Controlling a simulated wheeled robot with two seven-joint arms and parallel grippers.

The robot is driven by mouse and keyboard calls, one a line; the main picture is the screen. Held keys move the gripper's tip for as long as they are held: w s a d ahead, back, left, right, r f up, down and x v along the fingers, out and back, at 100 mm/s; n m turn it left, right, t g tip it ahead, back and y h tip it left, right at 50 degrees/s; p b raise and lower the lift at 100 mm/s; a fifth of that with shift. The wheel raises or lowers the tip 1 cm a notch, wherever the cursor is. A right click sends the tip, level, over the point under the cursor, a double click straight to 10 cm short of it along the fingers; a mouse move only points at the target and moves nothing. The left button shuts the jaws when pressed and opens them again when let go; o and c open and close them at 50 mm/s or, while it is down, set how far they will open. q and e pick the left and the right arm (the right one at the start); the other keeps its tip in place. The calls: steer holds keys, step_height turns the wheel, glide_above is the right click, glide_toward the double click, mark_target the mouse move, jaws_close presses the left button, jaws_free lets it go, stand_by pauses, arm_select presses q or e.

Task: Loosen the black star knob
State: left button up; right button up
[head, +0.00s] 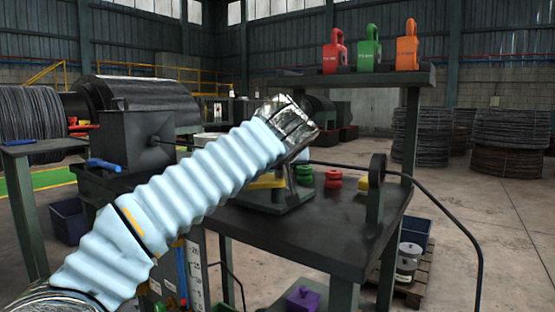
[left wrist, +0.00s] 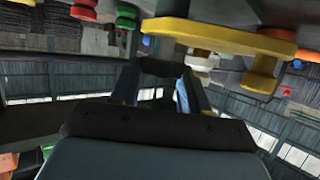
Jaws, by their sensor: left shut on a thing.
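My left arm, in a pale blue sleeve, reaches across the head view to a silver-wrapped wrist above the dark bench (head: 345,235). The wrist hides the fingers of my left gripper there. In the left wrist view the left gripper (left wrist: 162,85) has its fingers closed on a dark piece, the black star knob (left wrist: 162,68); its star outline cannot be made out. A yellow bar (left wrist: 220,37) lies close beside the fingers, and part of it shows in the head view (head: 268,181), below the wrist on a green-grey stand (head: 265,200). My right gripper is not in view.
Red (head: 334,52), green (head: 368,50) and orange (head: 406,47) weights stand on a raised shelf. Small green and red pieces (head: 333,179) sit right of the stand. An upright dark eye plate (head: 376,190) and a black cable (head: 460,225) are at the right.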

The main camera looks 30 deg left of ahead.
arm_select(q)
steer(key=n+g+y, duration=0.1)
steer(key=n+g+y+p, duration=0.2)
steer(key=shift+w+d+r+n, duration=0.1)
steer(key=shift+w+d+n, duration=0.05)
steer(key=shift+d+n, duration=0.15)
steer(key=n+g+y+p, duration=0.2)
steer(key=n+g, duration=0.1)
steer(key=shift+w, duration=0.1)
steer(key=shift+f+n+g+p, duration=0.2)
steer(key=shift+n+g+p, duration=0.1)
steer(key=shift+g, duration=0.1)
steer(key=o, duration=1)
steer(key=shift+c, duration=0.2)
steer(key=shift+o, duration=0.5)
steer(key=shift+a+r, duration=0.1)
